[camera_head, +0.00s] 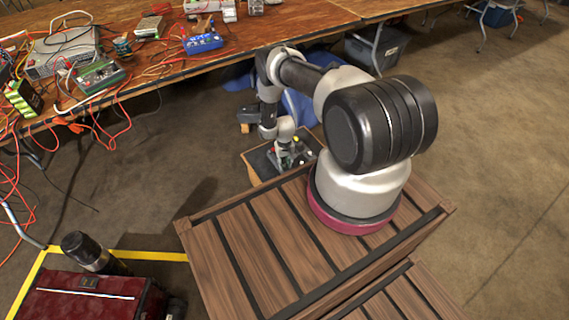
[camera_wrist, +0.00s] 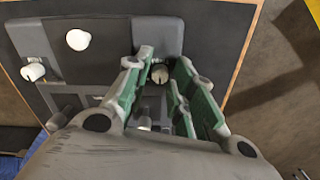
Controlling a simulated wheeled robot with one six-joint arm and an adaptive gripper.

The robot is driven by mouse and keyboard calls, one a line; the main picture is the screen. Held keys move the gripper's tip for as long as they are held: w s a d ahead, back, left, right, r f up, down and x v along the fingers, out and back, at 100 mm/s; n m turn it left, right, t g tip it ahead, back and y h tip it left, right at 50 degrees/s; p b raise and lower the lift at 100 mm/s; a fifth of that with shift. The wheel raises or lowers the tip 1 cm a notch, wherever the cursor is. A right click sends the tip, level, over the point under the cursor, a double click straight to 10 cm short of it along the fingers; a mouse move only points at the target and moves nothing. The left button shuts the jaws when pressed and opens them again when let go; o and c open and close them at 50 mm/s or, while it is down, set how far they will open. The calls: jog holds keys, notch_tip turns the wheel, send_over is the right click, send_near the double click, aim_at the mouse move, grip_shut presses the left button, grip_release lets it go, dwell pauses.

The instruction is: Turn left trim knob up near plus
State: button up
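A grey control panel (camera_wrist: 100,40) fills much of the wrist view, on a dark board with a wooden edge. A pale round knob (camera_wrist: 159,74) sits between the two green-lined fingers of my gripper (camera_wrist: 166,62). The fingers stand apart on either side of it; contact cannot be told. A white knob (camera_wrist: 78,39) and another white knob (camera_wrist: 33,71) are to the left. A light part (camera_wrist: 145,123) shows low between the fingers, mostly hidden. No plus mark is readable, and which knob is the left trim one cannot be told. In the head view my gripper (camera_head: 287,158) is down at the panel.
The panel's low stand (camera_head: 254,166) is beyond a slatted wooden crate (camera_head: 237,255). A workbench (camera_head: 160,75) at the back holds electronics, with red cables (camera_head: 110,125) hanging down. A dark red case (camera_head: 85,297) is at bottom left. Brown floor (camera_head: 500,150) is open at right.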

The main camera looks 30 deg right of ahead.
grip_shut()
